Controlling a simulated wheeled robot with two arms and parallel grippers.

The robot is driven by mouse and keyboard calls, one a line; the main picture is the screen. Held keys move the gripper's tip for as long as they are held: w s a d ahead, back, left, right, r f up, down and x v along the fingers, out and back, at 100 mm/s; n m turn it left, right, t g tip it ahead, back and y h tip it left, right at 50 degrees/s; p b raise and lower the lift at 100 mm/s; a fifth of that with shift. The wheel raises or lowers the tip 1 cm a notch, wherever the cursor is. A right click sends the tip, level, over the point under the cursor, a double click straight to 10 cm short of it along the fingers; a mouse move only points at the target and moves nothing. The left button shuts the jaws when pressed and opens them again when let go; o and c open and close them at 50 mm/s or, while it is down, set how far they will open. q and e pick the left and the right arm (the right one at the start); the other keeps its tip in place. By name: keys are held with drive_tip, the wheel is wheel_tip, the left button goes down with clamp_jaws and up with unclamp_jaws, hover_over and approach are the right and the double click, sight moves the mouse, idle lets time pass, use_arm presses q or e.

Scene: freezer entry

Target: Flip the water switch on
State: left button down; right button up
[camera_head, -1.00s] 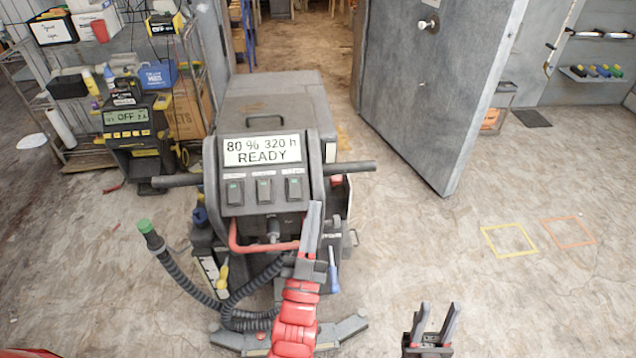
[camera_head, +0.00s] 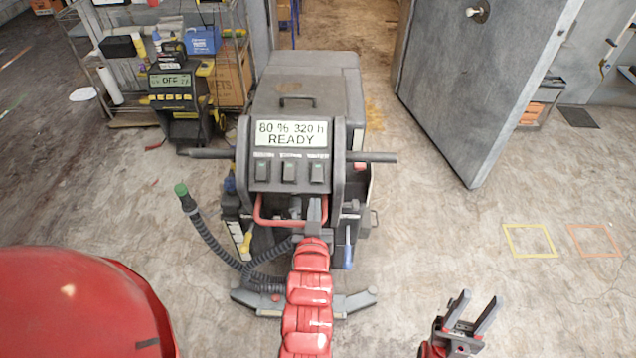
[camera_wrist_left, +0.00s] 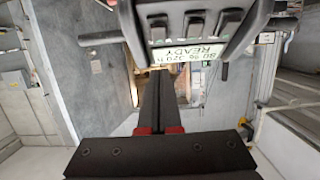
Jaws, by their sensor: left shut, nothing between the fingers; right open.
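The grey floor-cleaning machine (camera_head: 340,205) stands ahead with a lit display (camera_head: 290,134) reading "80 % 320 h READY". Below the display are three dark rocker switches in a row, each with a small green mark. The small labels are blurred; the rightmost seems to read WATER, above the water switch (camera_head: 317,172). This switch is at the left of the upside-down row in the left wrist view (camera_wrist_left: 158,27). My left gripper (camera_head: 317,203) is shut and empty, its tips just below that switch; contact cannot be told. My right gripper (camera_head: 478,312) is open and empty, low at right.
A hose with a green end (camera_head: 182,190) hangs at left. A shelf with a second device (camera_head: 175,100) stands back left. A heavy grey door (camera_head: 450,90) stands open behind. Floor at right is clear.

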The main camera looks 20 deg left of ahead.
use_arm(q)
drive_tip(key=b, duration=0.7)
approach(318, 175)
drive_tip(key=w+p, duration=0.1)
drive_tip(key=w+a, duration=0.1)
drive_tip(key=w, duration=0.1)
drive_tip(key=w+p, duration=0.1)
drive_tip(key=shift+w+a+r+p, duration=0.2)
drive_tip(key=shift+w+a+p, duration=0.05)
drive_tip(key=shift+a+p, duration=0.1)
drive_tip(key=shift+w+f, duration=0.5)
drive_tip(key=shift+f, duration=0.35)
drive_tip(key=shift+f, duration=0.1)
